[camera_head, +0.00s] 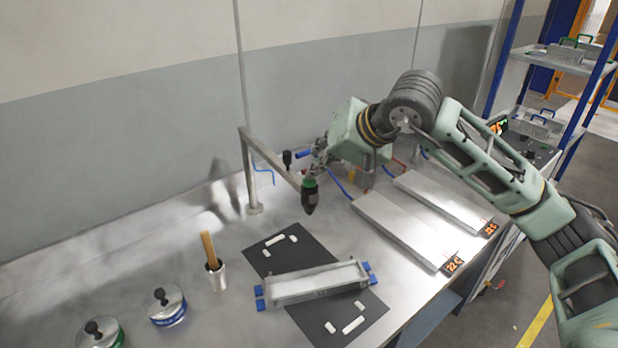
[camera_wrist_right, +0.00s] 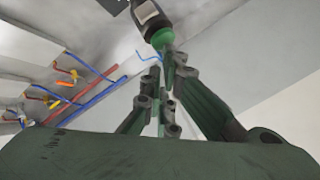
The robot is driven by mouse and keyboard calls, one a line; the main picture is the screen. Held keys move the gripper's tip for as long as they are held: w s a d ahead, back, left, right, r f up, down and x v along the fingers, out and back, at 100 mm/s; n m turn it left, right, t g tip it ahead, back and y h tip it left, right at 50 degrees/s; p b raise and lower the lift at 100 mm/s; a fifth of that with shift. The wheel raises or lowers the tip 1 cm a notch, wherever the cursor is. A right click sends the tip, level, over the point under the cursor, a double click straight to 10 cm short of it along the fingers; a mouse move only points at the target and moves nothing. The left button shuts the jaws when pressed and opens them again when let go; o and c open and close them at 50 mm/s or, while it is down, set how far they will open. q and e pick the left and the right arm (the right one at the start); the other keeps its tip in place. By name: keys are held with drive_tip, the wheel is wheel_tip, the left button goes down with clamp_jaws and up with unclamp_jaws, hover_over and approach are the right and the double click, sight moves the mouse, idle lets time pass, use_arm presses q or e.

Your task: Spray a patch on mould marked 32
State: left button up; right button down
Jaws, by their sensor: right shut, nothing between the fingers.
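A metal mould (camera_head: 315,283) with blue end clamps lies on a dark mat; no number is readable on it. A black spray bottle with a green collar (camera_head: 310,197) is by the end of the metal rail, beside my right gripper (camera_head: 318,156). In the right wrist view the bottle (camera_wrist_right: 150,17) is just past the fingertips. My right gripper (camera_wrist_right: 165,82) is shut and empty; whether it touches the bottle I cannot tell. My left gripper is not in view.
The dark mat (camera_head: 290,242) bears several white pieces. Two flat metal plates (camera_head: 395,228) with orange displays lie at right. A cup with a wooden handle (camera_head: 216,274) and two lidded tins (camera_head: 167,306) stand at left. A metal rail (camera_head: 272,158) rises behind. A shelf (camera_head: 560,65) stands far right.

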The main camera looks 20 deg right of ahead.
drive_tip(key=shift+r, duration=0.45)
wheel_tip(320, 180, up, 6)
drive_tip(key=p, duration=0.3)
drive_tip(key=shift+p, duration=0.3)
idle(0.5)
